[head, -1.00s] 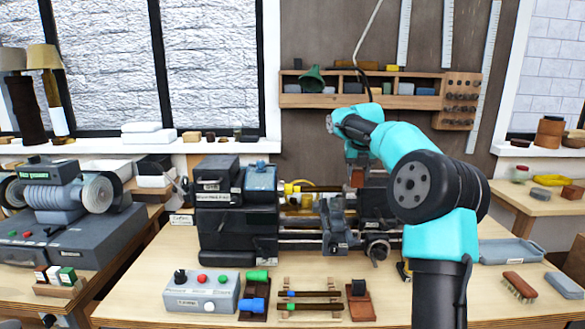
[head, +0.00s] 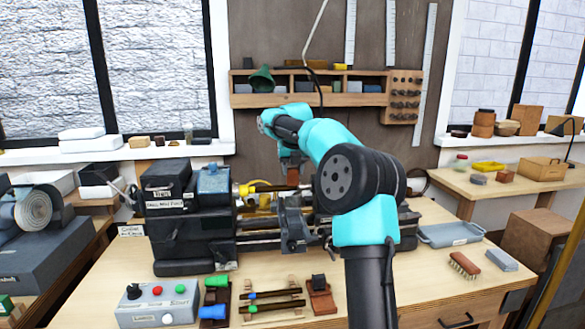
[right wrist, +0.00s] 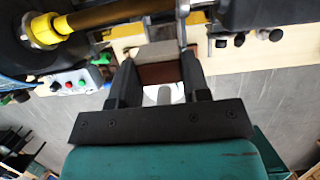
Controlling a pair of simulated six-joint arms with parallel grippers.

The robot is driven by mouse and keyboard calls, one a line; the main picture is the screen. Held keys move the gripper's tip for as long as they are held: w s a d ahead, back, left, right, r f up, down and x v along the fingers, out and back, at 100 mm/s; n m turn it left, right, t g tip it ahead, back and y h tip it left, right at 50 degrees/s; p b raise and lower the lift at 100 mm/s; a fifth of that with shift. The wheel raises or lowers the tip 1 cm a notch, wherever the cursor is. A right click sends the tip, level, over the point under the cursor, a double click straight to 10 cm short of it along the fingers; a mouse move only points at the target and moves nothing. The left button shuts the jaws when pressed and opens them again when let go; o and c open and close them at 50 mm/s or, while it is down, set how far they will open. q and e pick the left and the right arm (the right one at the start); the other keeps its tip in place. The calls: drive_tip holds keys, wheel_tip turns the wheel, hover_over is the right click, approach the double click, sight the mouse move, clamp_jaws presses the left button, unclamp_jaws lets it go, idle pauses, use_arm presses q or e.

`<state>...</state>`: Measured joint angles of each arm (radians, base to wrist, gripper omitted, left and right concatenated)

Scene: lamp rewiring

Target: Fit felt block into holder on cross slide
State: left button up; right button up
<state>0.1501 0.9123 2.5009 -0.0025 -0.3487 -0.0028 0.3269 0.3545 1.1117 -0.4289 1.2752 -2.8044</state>
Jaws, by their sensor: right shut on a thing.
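My right gripper (head: 292,168) is above the lathe, shut on a small reddish-brown block (head: 293,178), which I take to be the felt block. In the right wrist view the brown block (right wrist: 160,73) sits between the two dark fingers, with a paler grey surface beyond it. The lathe's cross slide (head: 296,230) stands below the gripper. The block appears above it, though the exact gap is hard to judge. I cannot clearly make out the holder; my right arm covers part of the lathe. My left gripper is not in view.
A yellow-collared brass rod (right wrist: 90,20) runs close by the fingers. The lathe's headstock (head: 180,215) stands to the left. A button box (head: 158,302), small racks and a brown stand (head: 320,298) are in front. A grey tray (head: 450,234) and a brush (head: 464,265) lie right.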

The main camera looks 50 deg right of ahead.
sight(293, 181)
drive_tip(key=shift+f, duration=2.6)
drive_tip(key=shift+f, duration=0.8)
idle(0.4)
drive_tip(key=o, duration=1)
drive_tip(key=shift+s, duration=0.1)
drive_tip(key=shift+r, duration=0.15)
drive_tip(key=v, duration=1.7)
drive_tip(key=shift+s+a, duration=0.1)
drive_tip(key=shift+a, duration=0.05)
